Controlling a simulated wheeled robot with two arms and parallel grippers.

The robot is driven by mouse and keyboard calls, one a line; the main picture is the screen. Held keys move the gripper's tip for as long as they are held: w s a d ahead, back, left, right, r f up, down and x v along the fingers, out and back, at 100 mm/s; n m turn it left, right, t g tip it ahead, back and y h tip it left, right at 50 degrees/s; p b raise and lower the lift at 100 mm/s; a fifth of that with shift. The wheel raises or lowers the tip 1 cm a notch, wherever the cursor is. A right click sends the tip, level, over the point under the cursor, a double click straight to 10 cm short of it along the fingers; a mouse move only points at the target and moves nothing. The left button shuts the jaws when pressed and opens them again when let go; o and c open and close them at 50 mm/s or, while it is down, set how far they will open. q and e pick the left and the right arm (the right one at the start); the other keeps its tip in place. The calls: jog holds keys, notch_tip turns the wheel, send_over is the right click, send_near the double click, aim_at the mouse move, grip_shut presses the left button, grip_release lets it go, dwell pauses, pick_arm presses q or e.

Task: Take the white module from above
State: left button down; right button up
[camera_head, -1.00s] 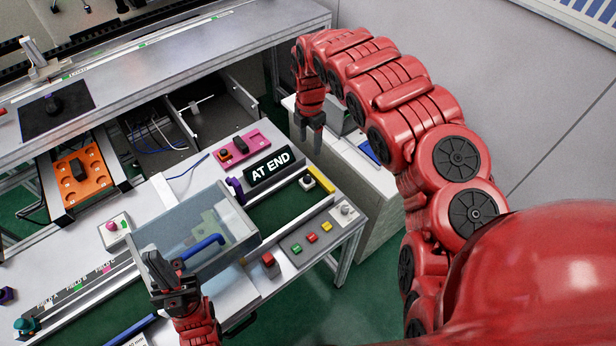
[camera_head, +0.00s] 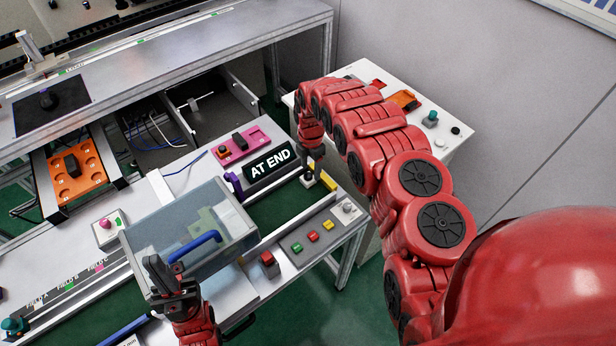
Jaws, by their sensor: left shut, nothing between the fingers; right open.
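A small module (camera_head: 308,182), whitish with a dark top part, sits at the right end of the dark green conveyor (camera_head: 275,209), beside a yellow bar (camera_head: 328,181). My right gripper (camera_head: 314,168) points down just above the module, open; its fingers partly hide the module, and I cannot tell whether they touch it. My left gripper (camera_head: 165,276) is at the lower left, in front of the clear cover with the blue handle (camera_head: 203,246); it is shut and empty.
A black "AT END" sign (camera_head: 270,164) stands right behind the conveyor. A button panel (camera_head: 318,238) lies in front. A pink plate (camera_head: 243,147) and an orange plate (camera_head: 76,172) lie further back. A white side table (camera_head: 452,142) with small items stands at the right.

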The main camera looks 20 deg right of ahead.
aim_at(311, 174)
jog(key=shift+s+f+p, duration=0.1)
jog(key=shift+f+p, duration=0.35)
jog(key=shift+f, duration=1.15)
jog(key=shift+c, duration=0.3)
grip_shut()
